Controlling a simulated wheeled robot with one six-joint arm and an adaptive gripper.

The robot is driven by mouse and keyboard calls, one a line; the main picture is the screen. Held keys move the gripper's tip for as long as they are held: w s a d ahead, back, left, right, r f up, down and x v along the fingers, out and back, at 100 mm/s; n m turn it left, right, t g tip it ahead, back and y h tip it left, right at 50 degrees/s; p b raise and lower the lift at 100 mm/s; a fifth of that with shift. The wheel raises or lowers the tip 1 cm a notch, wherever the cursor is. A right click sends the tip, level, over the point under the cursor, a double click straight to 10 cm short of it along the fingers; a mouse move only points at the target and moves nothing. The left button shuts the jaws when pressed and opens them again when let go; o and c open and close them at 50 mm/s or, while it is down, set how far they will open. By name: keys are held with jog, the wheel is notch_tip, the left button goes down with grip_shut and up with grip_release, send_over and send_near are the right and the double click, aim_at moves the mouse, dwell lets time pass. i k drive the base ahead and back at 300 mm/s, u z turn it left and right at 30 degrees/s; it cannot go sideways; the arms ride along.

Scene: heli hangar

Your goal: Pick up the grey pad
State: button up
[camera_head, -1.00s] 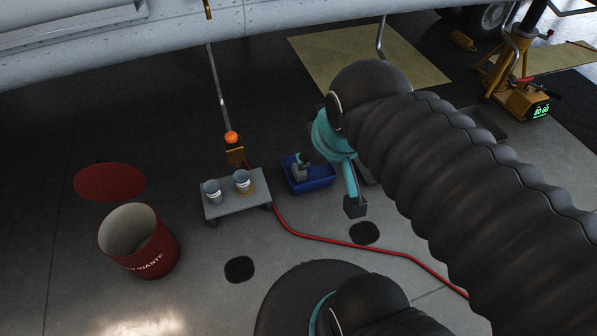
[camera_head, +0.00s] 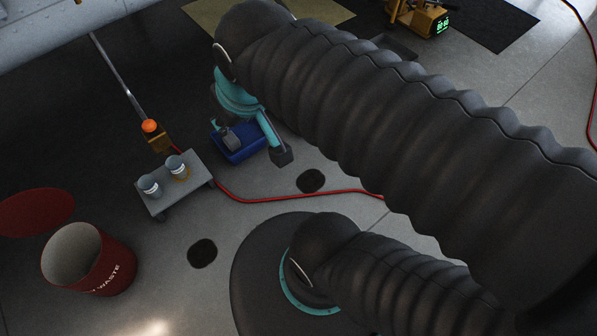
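I cannot make out a grey pad for certain in this view. My gripper (camera_head: 256,147) hangs at the end of my black-sleeved arm, with teal links and dark fingertips spread apart. It looks open and empty. It overlaps a blue bin (camera_head: 243,155) on the floor in the picture; its height above the bin is hard to judge. The bin's contents are mostly hidden behind the gripper and arm.
A small grey cart (camera_head: 188,197) holds two cans (camera_head: 149,184). A red waste drum (camera_head: 108,268) stands left, beside a red disc (camera_head: 36,211). A red hose (camera_head: 262,200) crosses the floor. Dark round patches (camera_head: 202,253) lie there. An orange jack (camera_head: 425,20) stands at the back.

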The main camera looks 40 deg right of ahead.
aim_at(230, 140)
jog(key=u, duration=0.9)
jog(key=i, duration=0.5)
jog(key=z, duration=1.5)
